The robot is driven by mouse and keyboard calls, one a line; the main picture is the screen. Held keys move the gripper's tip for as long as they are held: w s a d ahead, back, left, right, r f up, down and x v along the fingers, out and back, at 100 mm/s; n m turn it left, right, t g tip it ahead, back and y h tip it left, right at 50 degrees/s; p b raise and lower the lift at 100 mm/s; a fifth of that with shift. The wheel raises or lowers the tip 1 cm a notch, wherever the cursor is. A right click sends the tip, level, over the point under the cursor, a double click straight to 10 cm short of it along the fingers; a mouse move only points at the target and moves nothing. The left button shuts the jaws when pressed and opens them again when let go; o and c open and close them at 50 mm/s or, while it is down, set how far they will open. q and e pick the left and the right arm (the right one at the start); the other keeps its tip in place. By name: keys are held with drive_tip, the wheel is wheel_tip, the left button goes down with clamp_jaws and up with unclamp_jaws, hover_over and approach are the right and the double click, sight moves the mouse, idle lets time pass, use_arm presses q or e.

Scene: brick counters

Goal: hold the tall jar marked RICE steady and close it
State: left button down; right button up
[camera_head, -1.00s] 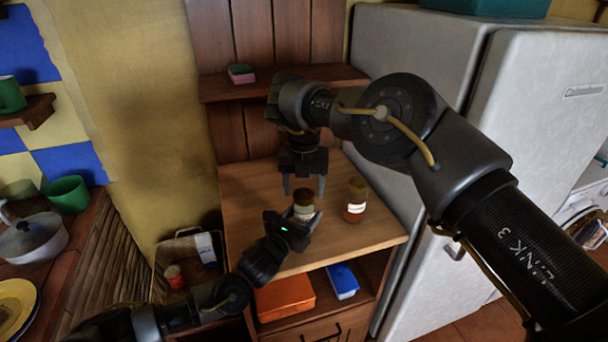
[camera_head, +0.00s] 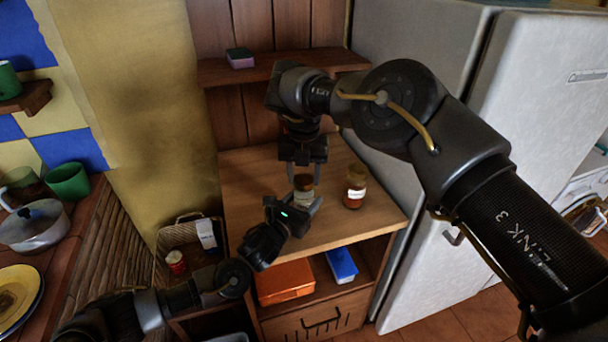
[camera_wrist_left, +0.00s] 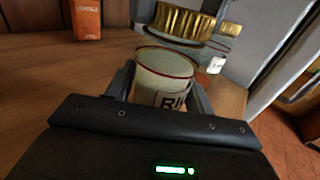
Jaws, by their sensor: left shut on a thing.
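The RICE jar (camera_head: 304,196) stands near the middle of the wooden counter; the left wrist view shows its open rim, pale contents and a label reading "RI" (camera_wrist_left: 170,99), the rest hidden by a finger. My left gripper (camera_head: 304,216) is shut on the jar, one finger on each side; its fingers also show in the left wrist view (camera_wrist_left: 160,95). A ridged gold lid (camera_wrist_left: 184,20) hangs above and beyond the rim, apart from it. My right gripper (camera_head: 304,174) points down over the jar, its fingers at the lid's sides.
A second labelled jar (camera_head: 355,186) stands right of the RICE jar. An orange box (camera_wrist_left: 87,20) is on the counter in the left wrist view. The fridge (camera_head: 520,120) borders the counter's right. A shelf (camera_head: 280,68) with a sponge is behind. A basket (camera_head: 185,240) sits left.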

drive_tip(key=o, duration=0.5)
drive_tip(key=shift+o, duration=0.2)
drive_tip(key=shift+r, duration=3.8)
use_arm(q)
drive_tip(key=shift+c, duration=2.3)
unclamp_jaws()
drive_tip(key=b+v, duration=0.1)
drive_tip(key=v, duration=0.8)
drive_tip(key=shift+s+a+f, duration=0.1)
drive_tip(key=shift+s+a, duration=0.15)
drive_tip(key=shift+s, duration=0.1)
use_arm(e)
drive_tip(key=shift+f, duration=0.75)
use_arm(q)
drive_tip(key=shift+s+a, duration=0.25)
drive_tip(key=shift+s, duration=0.2)
